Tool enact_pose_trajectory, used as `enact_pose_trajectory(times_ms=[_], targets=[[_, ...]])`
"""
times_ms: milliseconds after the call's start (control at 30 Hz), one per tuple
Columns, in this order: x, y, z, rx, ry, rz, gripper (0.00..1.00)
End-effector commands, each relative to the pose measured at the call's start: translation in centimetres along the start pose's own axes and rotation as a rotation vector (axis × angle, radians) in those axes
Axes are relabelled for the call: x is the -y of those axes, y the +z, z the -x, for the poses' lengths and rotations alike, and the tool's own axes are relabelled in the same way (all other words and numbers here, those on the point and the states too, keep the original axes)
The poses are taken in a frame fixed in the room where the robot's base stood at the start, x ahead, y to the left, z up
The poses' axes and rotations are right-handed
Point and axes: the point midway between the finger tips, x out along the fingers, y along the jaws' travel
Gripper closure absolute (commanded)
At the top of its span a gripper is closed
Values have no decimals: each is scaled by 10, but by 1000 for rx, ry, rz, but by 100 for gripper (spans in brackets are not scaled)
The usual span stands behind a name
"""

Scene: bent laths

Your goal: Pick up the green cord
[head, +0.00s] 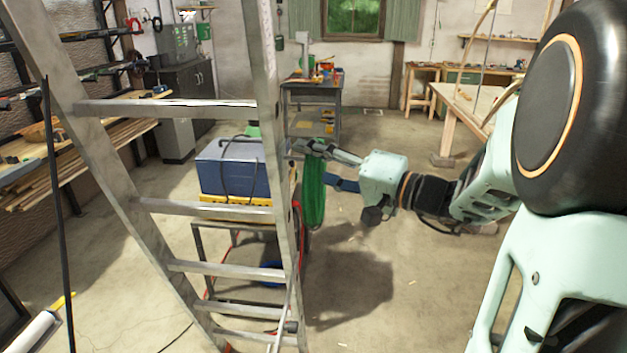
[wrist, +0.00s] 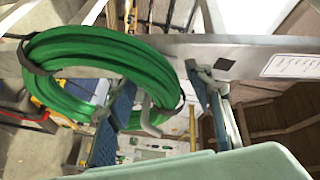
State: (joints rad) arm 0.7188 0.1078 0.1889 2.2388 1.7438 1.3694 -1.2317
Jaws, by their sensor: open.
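The green cord (head: 314,190) is a coil hanging beside the right rail of the aluminium ladder (head: 268,120). In the wrist view the coil (wrist: 100,50) fills the left and centre, with dark ties around it and a grey hook (wrist: 150,118) at its lower right. My gripper (head: 308,149) is at the top of the coil in the head view. In the wrist view my gripper (wrist: 163,85) is open, one finger overlapping the coil's opening and the other to the right of the coil. The coil's right side shows between them. Whether either finger touches it, I cannot tell.
The ladder stands close on the left. Behind it, a blue box (head: 228,168) sits on a small stand. A tool cart (head: 312,95) is at the back and a wooden bench (head: 470,105) at the right. The floor (head: 400,290) in front is mostly clear.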

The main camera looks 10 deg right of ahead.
Motion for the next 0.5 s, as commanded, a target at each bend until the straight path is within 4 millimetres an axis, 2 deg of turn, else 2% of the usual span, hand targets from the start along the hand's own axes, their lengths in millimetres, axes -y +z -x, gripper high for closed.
enact_pose_trajectory(times_ms=[67, 433, 500], targets=[[0, 0, 0, 0, 0, 0, 57], [0, 0, 0, 0, 0, 0, 98], [0, 0, 0, 0, 0, -1, 100]])
